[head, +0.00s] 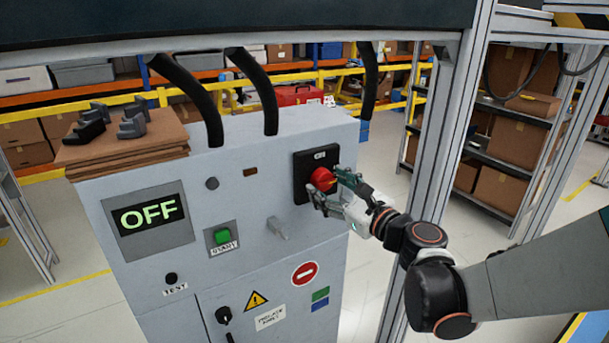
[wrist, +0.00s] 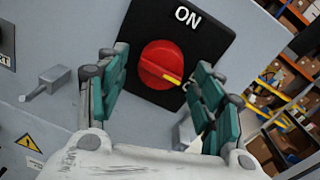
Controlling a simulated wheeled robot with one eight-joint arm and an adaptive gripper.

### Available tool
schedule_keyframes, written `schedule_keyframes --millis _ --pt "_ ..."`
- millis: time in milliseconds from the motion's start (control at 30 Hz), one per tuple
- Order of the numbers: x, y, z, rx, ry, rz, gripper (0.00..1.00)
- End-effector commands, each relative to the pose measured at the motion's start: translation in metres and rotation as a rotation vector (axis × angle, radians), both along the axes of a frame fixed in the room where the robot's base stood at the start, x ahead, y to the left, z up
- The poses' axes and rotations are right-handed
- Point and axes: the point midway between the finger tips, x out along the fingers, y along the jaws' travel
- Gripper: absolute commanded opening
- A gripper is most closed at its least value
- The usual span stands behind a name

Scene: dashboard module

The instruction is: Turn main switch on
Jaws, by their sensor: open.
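The main switch is a red round knob (head: 322,179) on a black plate (head: 301,190) at the upper right of the grey cabinet front. In the wrist view the red knob (wrist: 161,65) has a yellow mark pointing to the lower right, away from the ON label (wrist: 188,17) at the top of the plate. My gripper (head: 327,190) is at the knob, and in the wrist view its teal-padded fingers (wrist: 160,85) are apart, one on each side of the knob. I cannot tell whether they touch it. The display (head: 149,215) reads OFF in green.
A metal toggle lever (head: 278,228) sticks out below left of the switch. A green START button (head: 222,237) and a black TEST knob (head: 171,279) are further left. A metal frame post (head: 452,120) stands right of the cabinet, behind my arm.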

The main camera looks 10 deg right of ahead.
Motion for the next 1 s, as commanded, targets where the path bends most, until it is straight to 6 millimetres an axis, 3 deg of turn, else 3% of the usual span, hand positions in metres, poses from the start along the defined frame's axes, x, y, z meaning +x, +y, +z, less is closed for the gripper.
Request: schedule_keyframes --millis 333,533,567,1000 --pt "0.0004 -0.0004 -0.0001 0.0 0.0 -0.001 0.61" --pt "0.0005 -0.0004 -0.0001 0.0 0.0 -0.001 0.18" --pt "0.0005 -0.0004 -0.0001 0.0 0.0 -0.001 0.17" --pt "0.0004 -0.0006 0.0005 -0.064 -0.021 -0.001 0.17"
